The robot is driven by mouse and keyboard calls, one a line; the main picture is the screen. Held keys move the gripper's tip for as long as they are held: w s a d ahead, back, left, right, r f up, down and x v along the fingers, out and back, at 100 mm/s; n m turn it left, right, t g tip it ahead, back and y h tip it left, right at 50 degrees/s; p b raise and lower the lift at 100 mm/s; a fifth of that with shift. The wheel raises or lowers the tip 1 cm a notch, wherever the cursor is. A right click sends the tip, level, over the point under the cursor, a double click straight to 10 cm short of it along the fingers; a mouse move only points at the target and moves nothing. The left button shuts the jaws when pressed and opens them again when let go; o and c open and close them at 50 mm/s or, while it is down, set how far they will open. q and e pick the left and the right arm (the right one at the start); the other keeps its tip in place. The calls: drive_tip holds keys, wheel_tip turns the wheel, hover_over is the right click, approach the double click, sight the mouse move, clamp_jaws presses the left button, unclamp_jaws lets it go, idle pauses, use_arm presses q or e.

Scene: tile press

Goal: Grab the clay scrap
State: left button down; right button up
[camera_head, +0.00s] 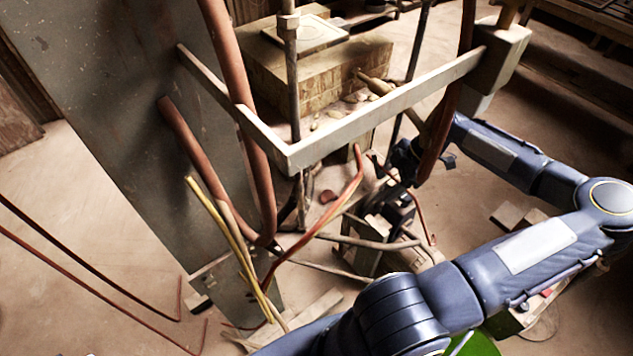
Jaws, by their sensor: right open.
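A small reddish-brown lump (328,196), which looks like the clay scrap, lies low inside the press frame among the pipes. Several pale crumbs (352,98) lie beside the brick-like block; I cannot tell whether they are clay too. My right gripper (408,163) is at the right side of the press, to the right of and a little above the lump in the picture. It is open, apart from the lump, and partly hidden behind a thick red-brown pipe. I see nothing between its fingers. My left gripper is not in view.
A pale metal bar frame (290,155) crosses in front of the press. A large grey panel (130,110) stands at left. Bent red and yellow pipes (232,232) and a dark machine part (392,206) crowd the lump. Open floor (90,215) shows at lower left.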

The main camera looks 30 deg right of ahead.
approach(330, 194)
wheel_tip(330, 194, down, 4)
drive_tip(key=shift+d+f, duration=0.1)
drive_tip(key=shift+f, duration=0.15)
drive_tip(key=a, duration=0.1)
drive_tip(key=w+a, duration=0.1)
drive_tip(key=a, duration=0.1)
drive_tip(key=shift+w+f, duration=0.2)
drive_tip(key=shift+w, duration=0.05)
drive_tip(key=shift+w+a+f, duration=0.15)
drive_tip(key=shift+a+f, duration=0.1)
drive_tip(key=shift+f, duration=0.4)
drive_tip(key=shift+w+a+f, duration=0.15)
drive_tip(key=shift+f, duration=0.35)
drive_tip(key=c, duration=1.1)
